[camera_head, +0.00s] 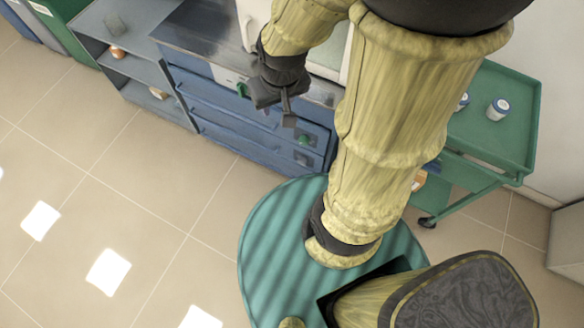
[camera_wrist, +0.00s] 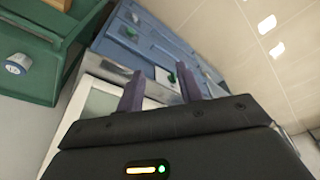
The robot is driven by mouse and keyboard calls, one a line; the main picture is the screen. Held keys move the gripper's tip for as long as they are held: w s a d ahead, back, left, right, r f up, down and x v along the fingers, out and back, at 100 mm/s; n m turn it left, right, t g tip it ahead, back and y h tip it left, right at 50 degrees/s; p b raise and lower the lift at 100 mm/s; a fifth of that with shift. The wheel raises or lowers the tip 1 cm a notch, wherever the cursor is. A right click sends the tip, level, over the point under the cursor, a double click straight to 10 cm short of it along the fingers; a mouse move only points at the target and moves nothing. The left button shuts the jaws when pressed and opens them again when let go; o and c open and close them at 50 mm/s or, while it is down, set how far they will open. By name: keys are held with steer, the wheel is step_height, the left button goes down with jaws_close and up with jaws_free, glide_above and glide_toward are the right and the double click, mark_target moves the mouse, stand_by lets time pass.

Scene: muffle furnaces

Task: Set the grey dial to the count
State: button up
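I cannot make out a grey dial in either view. A white furnace (camera_head: 331,55) stands on the counter, partly hidden behind my arm; its pale front also shows at the left of the wrist view (camera_wrist: 101,100). A small white panel (camera_head: 226,75) with a green part (camera_head: 241,89) is at the counter's front edge, left of my gripper. My gripper (camera_head: 287,108) hangs in front of the counter. In the wrist view its two fingers (camera_wrist: 158,74) are apart with nothing held between them.
Blue drawers (camera_head: 230,119) with green knobs lie below the counter. An open grey shelf (camera_head: 138,68) with small items stands left. A green trolley (camera_head: 500,140) with white jars (camera_head: 498,108) stands right. The tiled floor (camera_head: 130,190) at left is clear.

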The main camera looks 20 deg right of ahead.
mark_target(301, 164)
steer(key=shift+a, duration=0.1)
steer(key=o, duration=0.5)
steer(key=shift+f, duration=0.15)
steer(key=shift+o, duration=0.2)
steer(key=w+a+f+m+b, duration=0.1)
steer(key=w+a+f+b, duration=0.1)
steer(key=f, duration=0.5)
steer(key=w+a+f+m+t+b, duration=0.1)
steer(key=w+a+f+m+b, duration=0.1)
steer(key=w+f+b, duration=0.2)
steer(key=w+a+f+m+t+b, duration=0.1)
steer(key=w+a+f+m+b, duration=0.1)
steer(key=f+b, duration=0.5)
steer(key=x, duration=0.4)
steer(key=shift+b, duration=0.35)
step_height(301, 164, down, 36)
steer(key=d+m+t+h+b, duration=0.3)
steer(key=m+h+b, duration=0.5)
steer(key=b, duration=1.4)
steer(key=s+d+f+t+h+b, duration=0.2)
steer(key=s+f+t+h+b, duration=0.1)
steer(key=s+f+h+b, duration=0.3)
step_height(301, 164, down, 5)
steer(key=s+b, duration=0.2)
steer(key=b, duration=0.3)
steer(key=shift+d+r, duration=0.2)
steer(key=shift+d, duration=0.05)
